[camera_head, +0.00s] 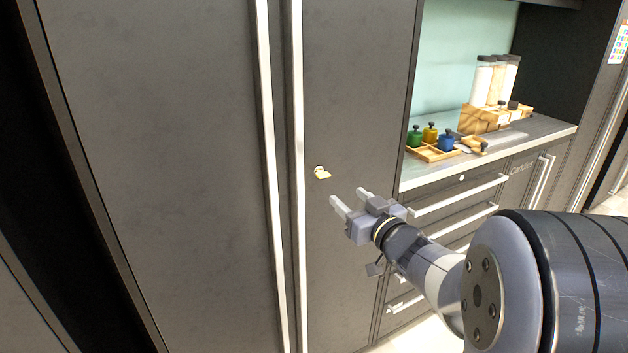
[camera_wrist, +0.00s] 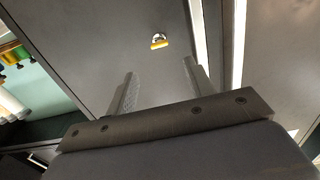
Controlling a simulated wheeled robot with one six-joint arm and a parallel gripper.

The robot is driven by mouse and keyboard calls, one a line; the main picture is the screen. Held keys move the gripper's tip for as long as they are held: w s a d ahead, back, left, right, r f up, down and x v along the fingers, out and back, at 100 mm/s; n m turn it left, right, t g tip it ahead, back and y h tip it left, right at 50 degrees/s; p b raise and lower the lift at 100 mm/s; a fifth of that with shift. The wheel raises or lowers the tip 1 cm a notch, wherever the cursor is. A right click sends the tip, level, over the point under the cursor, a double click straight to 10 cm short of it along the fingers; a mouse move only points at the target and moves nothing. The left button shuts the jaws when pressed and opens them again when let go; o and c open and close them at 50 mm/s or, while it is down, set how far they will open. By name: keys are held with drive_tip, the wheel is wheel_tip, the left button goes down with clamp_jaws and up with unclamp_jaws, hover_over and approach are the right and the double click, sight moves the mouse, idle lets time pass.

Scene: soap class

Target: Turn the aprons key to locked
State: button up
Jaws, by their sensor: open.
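A small yellow key (camera_head: 322,175) sits in a lock on the dark grey cabinet door (camera_head: 350,100), just right of the long vertical handles in the head view. In the wrist view the key (camera_wrist: 159,44) shows as a yellow bar below a pale round lock, ahead of my fingers. My gripper (camera_head: 348,198) is open and empty, below and to the right of the key. Its two fingers (camera_wrist: 160,82) stand apart in the wrist view, with the key beyond their tips and not touched. No marking for locked or unlocked is readable.
Long vertical handles (camera_head: 298,150) run beside the key. To the right, a counter (camera_head: 545,135) carries a wooden tray (camera_head: 436,154) with coloured bottles and several tall jars (camera_head: 482,82). Drawers with bar handles (camera_head: 460,195) lie below it.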

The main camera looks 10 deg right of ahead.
sight(326, 177)
drive_tip(key=x, duration=1)
drive_tip(key=shift+c, duration=0.3)
clamp_jaws()
